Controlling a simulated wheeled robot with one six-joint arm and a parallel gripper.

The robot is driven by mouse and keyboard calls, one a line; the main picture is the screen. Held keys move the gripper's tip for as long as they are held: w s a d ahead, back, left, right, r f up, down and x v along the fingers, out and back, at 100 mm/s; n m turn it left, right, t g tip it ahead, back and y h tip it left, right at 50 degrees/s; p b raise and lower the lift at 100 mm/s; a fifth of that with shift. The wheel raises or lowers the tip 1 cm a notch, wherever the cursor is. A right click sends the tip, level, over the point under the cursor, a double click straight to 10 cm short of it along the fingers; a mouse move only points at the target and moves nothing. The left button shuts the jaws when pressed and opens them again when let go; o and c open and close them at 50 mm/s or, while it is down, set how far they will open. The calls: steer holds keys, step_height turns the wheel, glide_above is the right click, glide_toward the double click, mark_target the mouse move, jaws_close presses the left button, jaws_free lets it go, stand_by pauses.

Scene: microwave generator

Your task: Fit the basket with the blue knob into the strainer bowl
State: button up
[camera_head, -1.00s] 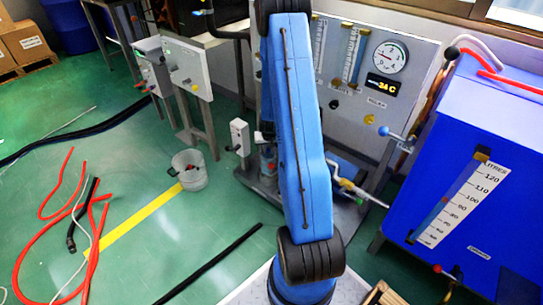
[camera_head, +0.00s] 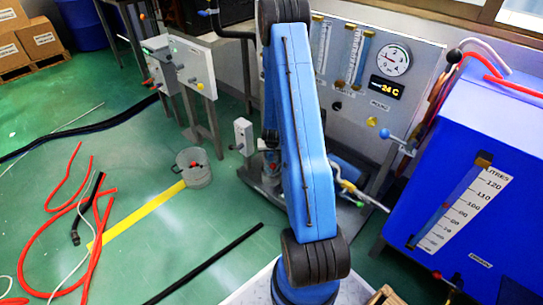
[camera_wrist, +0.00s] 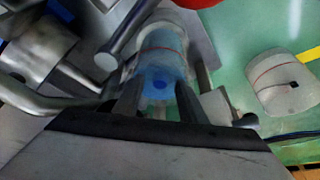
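In the wrist view, a blue knob (camera_wrist: 158,85) shows between and just beyond the tips of my gripper (camera_wrist: 159,98). The two dark fingers stand apart, with visible space on both sides of the knob. A clear, bluish cylindrical body (camera_wrist: 162,50) with a thin reddish line surrounds or lies behind the knob. I cannot tell whether this is the basket, the strainer bowl, or one inside the other. In the head view my blue arm hides the gripper and its working area.
A whitish cylinder (camera_wrist: 282,82) with a red line lies right of the gripper. Grey metal pipework (camera_wrist: 45,60) crowds the left. In the head view, a grey bucket (camera_head: 194,168) stands on the green floor, and a blue tank (camera_head: 490,190) stands right.

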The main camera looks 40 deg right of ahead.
steer(key=shift+s+r, duration=0.1)
steer(key=shift+r, duration=0.35)
steer(key=v, duration=1.1)
steer(key=s+a+r+n+t+y, duration=0.1)
steer(key=s+a+r+n+y, duration=0.1)
steer(key=a+r, duration=0.95)
steer(key=s+a+r+n+t+y, duration=0.1)
steer(key=s+a+r+n, duration=0.1)
steer(key=a+r, duration=0.9)
steer(key=s+a+r+n, duration=0.1)
steer(key=s+r, duration=0.3)
steer(key=s, duration=0.4)
steer(key=s+a+r+n, duration=0.1)
steer(key=s+a+r, duration=0.3)
steer(key=s, duration=0.5)
steer(key=s+a+r+n, duration=0.1)
steer(key=s+a+r, duration=0.2)
steer(key=s, duration=0.5)
steer(key=shift+s+r+g, duration=0.15)
steer(key=shift+r+g, duration=0.25)
steer(key=shift+r, duration=0.4)
steer(key=shift+o, duration=0.3)
steer(key=shift+s+a, duration=0.1)
steer(key=shift+s, duration=0.25)
